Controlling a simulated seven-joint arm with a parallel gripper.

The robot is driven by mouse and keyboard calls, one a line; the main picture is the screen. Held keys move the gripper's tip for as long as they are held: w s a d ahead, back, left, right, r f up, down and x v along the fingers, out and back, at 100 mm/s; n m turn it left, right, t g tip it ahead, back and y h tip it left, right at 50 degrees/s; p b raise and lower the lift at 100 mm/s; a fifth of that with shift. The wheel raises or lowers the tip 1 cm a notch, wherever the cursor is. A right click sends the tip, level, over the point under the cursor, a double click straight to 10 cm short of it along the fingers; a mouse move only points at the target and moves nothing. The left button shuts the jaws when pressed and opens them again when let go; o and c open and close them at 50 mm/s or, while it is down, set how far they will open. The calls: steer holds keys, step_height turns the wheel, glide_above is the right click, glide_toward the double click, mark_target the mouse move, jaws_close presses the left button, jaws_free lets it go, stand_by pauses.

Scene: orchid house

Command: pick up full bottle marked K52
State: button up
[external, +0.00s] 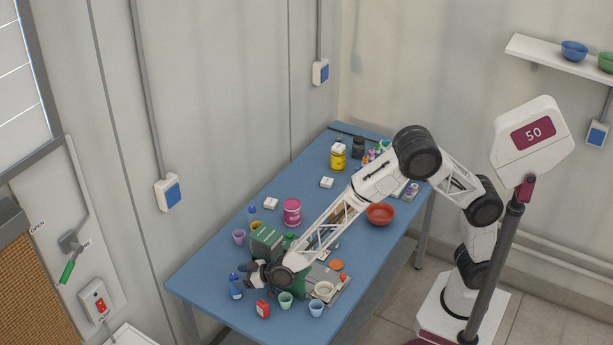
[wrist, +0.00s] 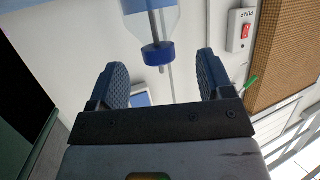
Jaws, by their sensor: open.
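In the external view a small blue bottle (external: 236,288) stands near the table's front left end. Another bottle with a blue top (external: 252,214) stands farther back by the wall side. My gripper (external: 250,273) is low over the table, close to the nearer bottle. In the wrist view my gripper (wrist: 162,84) is open, with nothing between its fingers. I cannot read any K52 mark or tell how full either bottle is.
A red item (external: 262,309), a green cup (external: 285,300) and a blue cup (external: 316,308) stand along the front. A purple cup (external: 239,237) and pink tub (external: 292,211) are farther back. The front left corner is bare.

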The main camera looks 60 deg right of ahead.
steer(key=shift+f+x, duration=0.2)
steer(key=shift+x, duration=1.15)
steer(key=shift+f+x, duration=0.25)
steer(key=shift+x, duration=1.1)
steer(key=shift+s, duration=0.2)
steer(key=shift+d+f, duration=0.1)
steer(key=c, duration=1.1)
steer(key=shift+c, duration=0.5)
steer(key=shift+r, duration=0.3)
jaws_close()
step_height(320, 180, up, 10)
steer(key=shift+f, duration=0.15)
